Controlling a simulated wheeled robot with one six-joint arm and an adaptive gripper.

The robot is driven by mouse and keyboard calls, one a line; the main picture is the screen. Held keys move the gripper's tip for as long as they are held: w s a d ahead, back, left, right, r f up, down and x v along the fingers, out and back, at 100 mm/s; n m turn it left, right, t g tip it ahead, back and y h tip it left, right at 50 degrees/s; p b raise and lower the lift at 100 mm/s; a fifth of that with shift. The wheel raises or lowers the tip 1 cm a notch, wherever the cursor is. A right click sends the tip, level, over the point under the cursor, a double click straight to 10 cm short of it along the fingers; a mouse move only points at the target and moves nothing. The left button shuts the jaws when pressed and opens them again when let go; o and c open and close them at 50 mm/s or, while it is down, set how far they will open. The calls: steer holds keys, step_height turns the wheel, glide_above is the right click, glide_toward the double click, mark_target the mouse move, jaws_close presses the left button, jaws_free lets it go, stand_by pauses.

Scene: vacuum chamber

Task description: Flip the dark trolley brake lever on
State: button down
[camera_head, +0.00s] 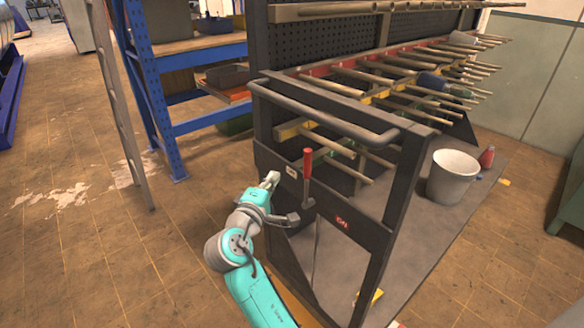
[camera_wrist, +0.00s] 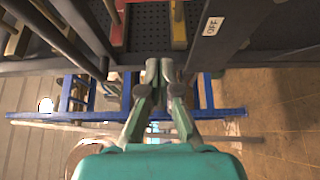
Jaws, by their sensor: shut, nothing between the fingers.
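The dark trolley (camera_head: 384,260) has a dark lever with a red grip (camera_head: 307,163) on its end panel. The lever stands about upright, and its dark lower part (camera_head: 306,198) hangs over the panel. A white label (camera_head: 291,171) is just left of the lever; in the wrist view it reads OFF (camera_wrist: 212,27). A red label (camera_head: 342,222), apparently ON, is lower right on the panel. My gripper (camera_head: 272,178) is shut and empty, left of the lever and apart from it. Its closed fingertips show in the wrist view (camera_wrist: 159,66), where I cannot identify the lever.
A dark tubular handle (camera_head: 320,110) runs above the panel. Racks of rods (camera_head: 420,80) fill the trolley behind it. A white bucket (camera_head: 453,176) stands on the trolley's deck. A blue shelf (camera_head: 160,100) and a ladder (camera_head: 122,110) stand to the left.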

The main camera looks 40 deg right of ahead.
mark_target(310, 178)
steer(key=w+d, duration=0.1)
steer(key=d, duration=0.8)
steer(key=shift+w, duration=0.2)
steer(key=shift+s+d, duration=0.1)
stand_by(0.4)
